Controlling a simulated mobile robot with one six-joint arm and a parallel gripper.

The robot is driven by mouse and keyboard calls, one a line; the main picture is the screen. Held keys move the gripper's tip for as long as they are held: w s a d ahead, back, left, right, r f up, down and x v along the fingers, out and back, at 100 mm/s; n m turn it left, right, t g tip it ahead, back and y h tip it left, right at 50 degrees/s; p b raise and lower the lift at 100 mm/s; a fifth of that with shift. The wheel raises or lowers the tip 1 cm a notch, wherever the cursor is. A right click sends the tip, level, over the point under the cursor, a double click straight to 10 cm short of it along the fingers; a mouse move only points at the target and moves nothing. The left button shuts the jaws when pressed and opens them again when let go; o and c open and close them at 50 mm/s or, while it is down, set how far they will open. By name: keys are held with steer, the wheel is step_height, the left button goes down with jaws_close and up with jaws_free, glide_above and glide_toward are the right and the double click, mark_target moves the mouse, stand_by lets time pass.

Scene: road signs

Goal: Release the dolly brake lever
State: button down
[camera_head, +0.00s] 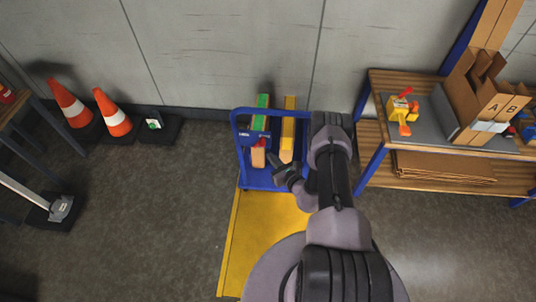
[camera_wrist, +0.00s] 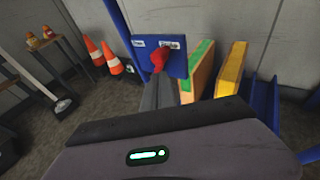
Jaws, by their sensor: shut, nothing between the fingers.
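The blue dolly (camera_head: 239,158) stands near the wall, carrying a green-topped block (camera_head: 262,103) and a yellow block (camera_head: 288,120). In the wrist view its blue panel (camera_wrist: 177,64) has two small white labels, too blurred to read surely. The red brake lever (camera_wrist: 159,57) is in front of the panel, tilted toward the right label. My gripper (camera_head: 270,156) is shut and empty at the dolly. In the wrist view its grey fingers (camera_wrist: 159,84) point at the lever, their tips right by its lower end; I cannot tell whether they touch.
A workbench (camera_head: 376,82) with cardboard boxes (camera_head: 478,98) stands to the right. Orange cones (camera_head: 113,118) stand by the wall at left. A yellow floor mat (camera_head: 262,238) lies before the dolly. The grey floor to the left is mostly clear.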

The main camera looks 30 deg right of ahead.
mark_target(262, 146)
steer(key=shift+w+a+r+b, duration=0.1)
steer(key=shift+w+b, duration=0.1)
steer(key=shift+w, duration=0.7)
steer(key=shift+w+r+b, duration=0.1)
steer(key=shift+w+b, duration=0.05)
steer(key=shift+w, duration=0.75)
steer(key=shift+w+a+r+n+p, duration=0.1)
steer(key=shift+a+r+n+p, duration=0.05)
steer(key=shift+r+n+p, duration=0.15)
steer(key=shift+w+a+r+g+h+p, duration=0.2)
steer(key=shift+a+g+h+p, duration=0.1)
steer(key=shift+g+p, duration=0.2)
